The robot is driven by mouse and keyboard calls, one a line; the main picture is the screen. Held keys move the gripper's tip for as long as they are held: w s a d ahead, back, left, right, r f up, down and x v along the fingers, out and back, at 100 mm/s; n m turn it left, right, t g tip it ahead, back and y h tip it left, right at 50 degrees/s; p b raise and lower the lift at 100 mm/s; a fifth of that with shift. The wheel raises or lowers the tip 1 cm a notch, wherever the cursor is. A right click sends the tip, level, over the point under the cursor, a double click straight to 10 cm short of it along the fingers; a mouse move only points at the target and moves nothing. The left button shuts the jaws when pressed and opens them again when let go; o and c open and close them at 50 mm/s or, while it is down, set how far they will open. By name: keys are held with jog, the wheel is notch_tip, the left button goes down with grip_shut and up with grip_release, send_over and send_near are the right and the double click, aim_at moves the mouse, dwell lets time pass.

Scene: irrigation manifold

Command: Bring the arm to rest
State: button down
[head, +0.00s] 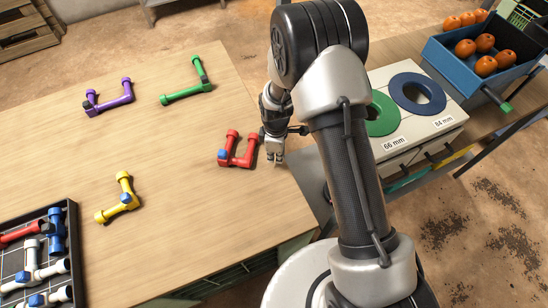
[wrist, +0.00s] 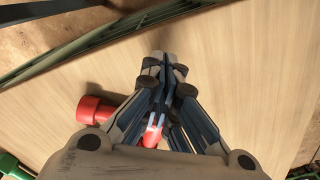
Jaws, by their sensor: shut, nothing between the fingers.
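My gripper (head: 273,158) points down over the right part of the wooden table (head: 180,190), just right of a red pipe piece (head: 238,160) with a blue part on it. In the wrist view my gripper (wrist: 163,62) has its fingertips together with nothing between them. The red pipe piece (wrist: 97,110) shows partly behind the fingers there, and the fingers hide some of it. I cannot tell whether gripper and pipe touch.
Purple (head: 108,98), green (head: 188,84) and yellow (head: 119,200) pipe pieces lie on the table. A dark tray (head: 73,225) holds several fittings at lower left. Right of my arm are a sizing box (head: 447,119) and a blue crate (head: 462,69) of orange fruit.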

notch_tip(320, 180, up, 8)
jog(key=a+p, duration=0.1)
jog(key=p, duration=0.1)
jog(key=shift+r, duration=0.2)
jog(key=shift+w, duration=0.1)
jog(key=s+d+r+m+t, duration=0.1)
jog(key=s+d+r+m, duration=0.1)
jog(key=r, duration=0.5)
jog(key=s+d+r+m, duration=0.2)
jog(key=r+m, duration=0.1)
jog(key=r, duration=0.4)
jog(key=s+d+r+m+t, duration=0.1)
jog(key=s+d+r+m, duration=0.15)
jog(key=r, duration=0.55)
jog(key=s+d+r+m+t, duration=0.1)
jog(key=s+d+r+m, duration=0.2)
jog(key=s, duration=0.5)
jog(key=s+d+r+m+t, duration=0.1)
jog(key=s+d+r+m, duration=0.2)
jog(key=s, duration=0.6)
notch_tip(320, 180, up, 3)
jog(key=shift+f+m+t, duration=0.1)
jog(key=shift+m+t, duration=0.2)
jog(key=shift+m, duration=0.95)
